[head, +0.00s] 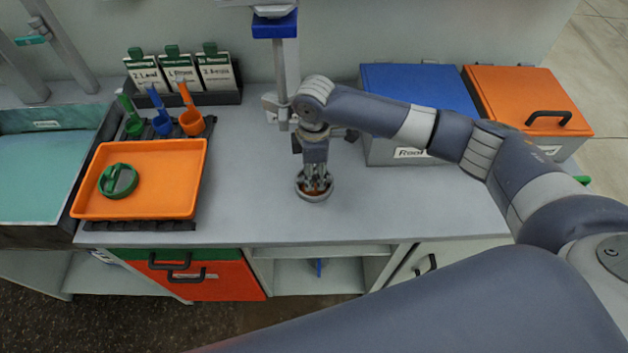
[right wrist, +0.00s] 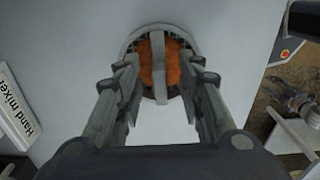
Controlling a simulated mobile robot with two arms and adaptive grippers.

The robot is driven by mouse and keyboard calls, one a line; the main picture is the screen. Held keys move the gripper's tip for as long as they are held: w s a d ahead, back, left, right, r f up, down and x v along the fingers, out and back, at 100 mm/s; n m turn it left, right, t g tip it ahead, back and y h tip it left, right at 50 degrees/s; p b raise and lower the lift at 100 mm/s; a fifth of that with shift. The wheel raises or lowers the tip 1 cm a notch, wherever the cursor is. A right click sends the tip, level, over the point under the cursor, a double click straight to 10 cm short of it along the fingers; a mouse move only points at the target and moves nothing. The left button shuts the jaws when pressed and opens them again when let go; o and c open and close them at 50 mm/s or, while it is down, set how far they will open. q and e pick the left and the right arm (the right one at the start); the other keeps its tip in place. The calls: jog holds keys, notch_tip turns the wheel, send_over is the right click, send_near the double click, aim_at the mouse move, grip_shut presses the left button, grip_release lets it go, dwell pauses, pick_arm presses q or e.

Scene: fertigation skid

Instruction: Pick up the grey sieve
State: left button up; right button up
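The grey sieve (head: 314,199) stands on the grey worktop, a round ring with a bar across its top and orange matter inside. In the right wrist view its grey bar (right wrist: 160,65) shows between my fingers. My right gripper (head: 314,180) points down over it. The right gripper's fingers (right wrist: 160,92) are open, one on each side of the bar, with a gap on both sides. Whether the fingertips reach below the bar's top I cannot tell. A grey mechanism (right wrist: 292,97) at the right edge of the wrist view looks like my left gripper; its fingers are unclear.
An orange tray (head: 180,207) holds a green sieve (head: 118,180). Behind it are green, blue and orange scoops and a card rack (head: 200,98). A post (head: 292,65) stands behind my gripper. A blue-lidded box (head: 418,84) and an orange-lidded box (head: 525,92) stand right.

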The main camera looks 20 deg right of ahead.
jog(key=c, duration=0.8)
pick_arm(q)
jog(key=shift+s+a+f, duration=0.1)
jog(key=shift+s, duration=0.7)
pick_arm(e)
jog(key=shift+r, duration=0.1)
grip_shut()
